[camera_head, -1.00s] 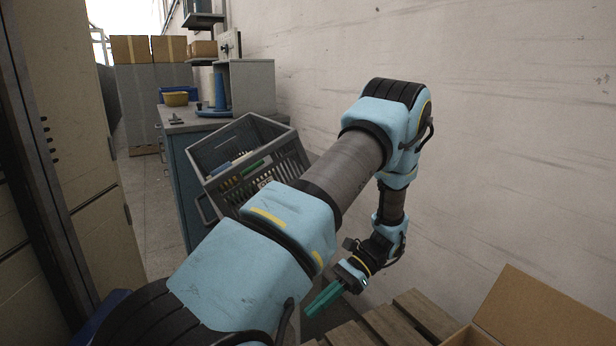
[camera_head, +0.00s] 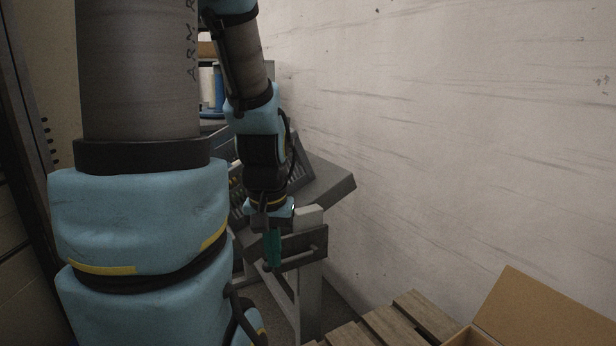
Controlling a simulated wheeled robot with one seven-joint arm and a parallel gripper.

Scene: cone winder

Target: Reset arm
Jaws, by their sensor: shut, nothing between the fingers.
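My gripper (camera_head: 271,264) shows in the head view, a little left of the middle and low. It hangs down from my blue and black wrist, with its green fingers together and nothing between them. It is in front of a grey stand (camera_head: 308,295) with a flat dark plate and bar at its top. I cannot tell whether the fingers touch the stand. My upper arm fills the left of the view and hides much of what lies behind it.
A grey crate (camera_head: 330,183) sits tilted behind my wrist, mostly hidden. A wooden pallet (camera_head: 400,322) and an open cardboard box (camera_head: 535,308) are at the lower right. A pale wall (camera_head: 450,130) closes the right side. A blue cylinder (camera_head: 219,90) stands at the back.

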